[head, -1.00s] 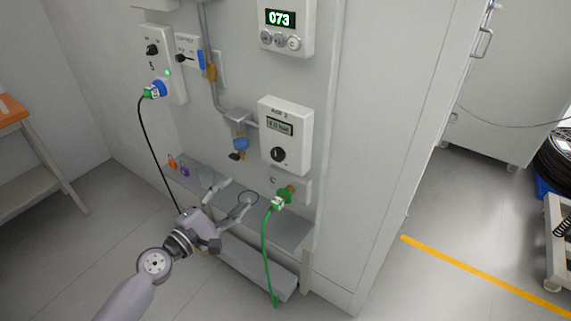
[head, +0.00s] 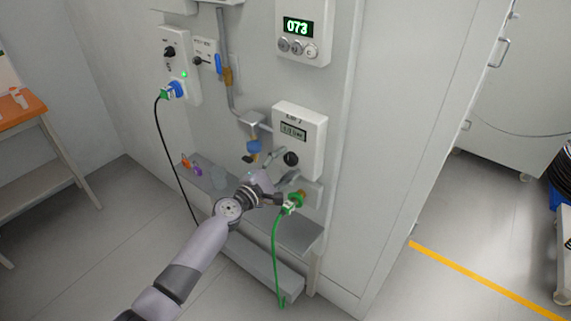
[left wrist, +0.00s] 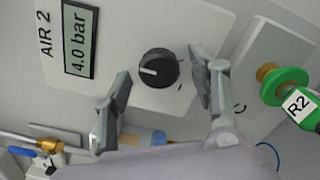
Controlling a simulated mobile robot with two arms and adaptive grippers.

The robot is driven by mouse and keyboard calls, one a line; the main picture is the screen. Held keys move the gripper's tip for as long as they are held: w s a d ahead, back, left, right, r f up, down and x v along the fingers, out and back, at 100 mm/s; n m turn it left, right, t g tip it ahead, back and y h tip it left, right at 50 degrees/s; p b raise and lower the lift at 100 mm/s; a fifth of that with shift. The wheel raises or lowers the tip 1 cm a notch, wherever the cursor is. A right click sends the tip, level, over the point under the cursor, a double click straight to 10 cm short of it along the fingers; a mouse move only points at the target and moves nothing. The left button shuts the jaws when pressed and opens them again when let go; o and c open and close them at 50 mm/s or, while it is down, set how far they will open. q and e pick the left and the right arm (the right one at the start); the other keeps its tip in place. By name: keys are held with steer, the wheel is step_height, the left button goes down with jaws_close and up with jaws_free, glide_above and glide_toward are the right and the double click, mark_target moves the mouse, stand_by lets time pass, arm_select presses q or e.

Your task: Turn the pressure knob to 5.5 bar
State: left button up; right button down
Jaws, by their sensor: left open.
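The pressure knob (head: 291,158) is a round black dial on the white AIR 2 box (head: 313,144). In the left wrist view the knob (left wrist: 158,69) has a white pointer line aimed left in the picture. The box's display (left wrist: 81,38) reads 4.0 bar there; in the head view it is too small to read surely. My left gripper (head: 281,168) is open in front of the knob. In the left wrist view its two fingers (left wrist: 161,82) stand on either side of the knob, apart from it, with nothing held. My right gripper is not in view.
A green hose connector (head: 292,204) tagged R2 sits just below the box. A blue-handled valve (head: 253,146) on the pipe is to its left. A shelf (head: 290,233) lies below. A unit reading 073 (head: 303,35) hangs above.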

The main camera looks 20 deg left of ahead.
arm_select(q)
steer(key=shift+w, duration=0.25)
steer(key=shift+c, duration=0.5)
steer(key=c, duration=1.1)
